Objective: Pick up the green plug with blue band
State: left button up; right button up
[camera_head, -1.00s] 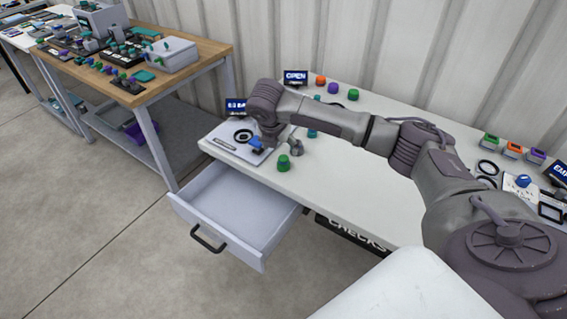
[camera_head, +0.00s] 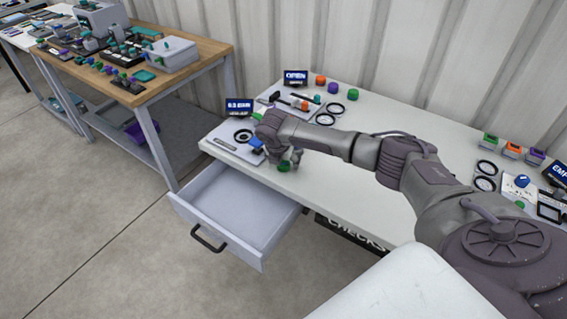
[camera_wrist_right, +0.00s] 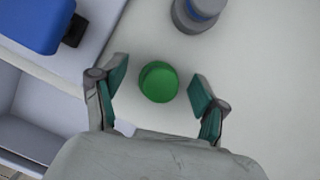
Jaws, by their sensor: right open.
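A green plug (camera_head: 283,168) stands on the white table near its front edge, above the open drawer. In the right wrist view its round green top (camera_wrist_right: 158,82) shows from above. No blue band can be made out on it. My right gripper (camera_head: 291,160) is over the plug and partly hides it in the head view. In the right wrist view the gripper's two fingers are spread, one on each side of the plug, with visible gaps to it. My left gripper is not in view.
A grey cylinder with a blue band (camera_wrist_right: 199,10) stands close by. A blue block (camera_wrist_right: 30,22) on a pale panel is on the other side. The open drawer (camera_head: 238,212) juts out below the table. Orange, purple and green plugs (camera_head: 353,95) stand at the back.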

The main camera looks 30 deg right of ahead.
jog(key=c, duration=1.2)
jog(key=shift+c, duration=0.2)
